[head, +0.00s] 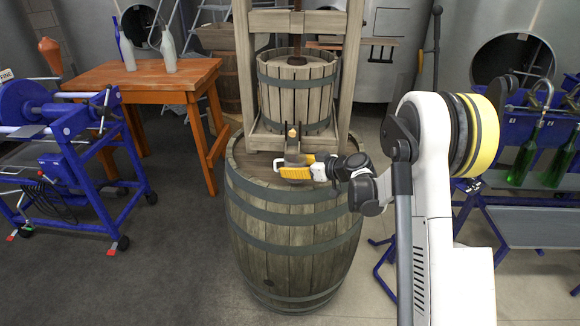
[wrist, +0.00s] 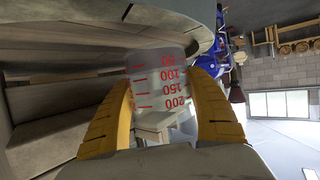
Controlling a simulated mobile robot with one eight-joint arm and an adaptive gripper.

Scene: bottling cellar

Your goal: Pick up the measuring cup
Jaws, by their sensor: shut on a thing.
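In the head view my gripper (head: 296,169) is over the top of the wooden barrel (head: 290,235), in front of the press. The cup is hard to make out there, mostly hidden by the yellow fingers. I cannot tell whether the cup touches the barrel top.
A wooden press with a slatted basket (head: 297,95) stands on the barrel, close behind my gripper. An orange wooden table (head: 150,76) with bottles is at the back left. Blue-framed machines stand at the left (head: 75,135) and right, the right one (head: 535,150) holding green bottles.

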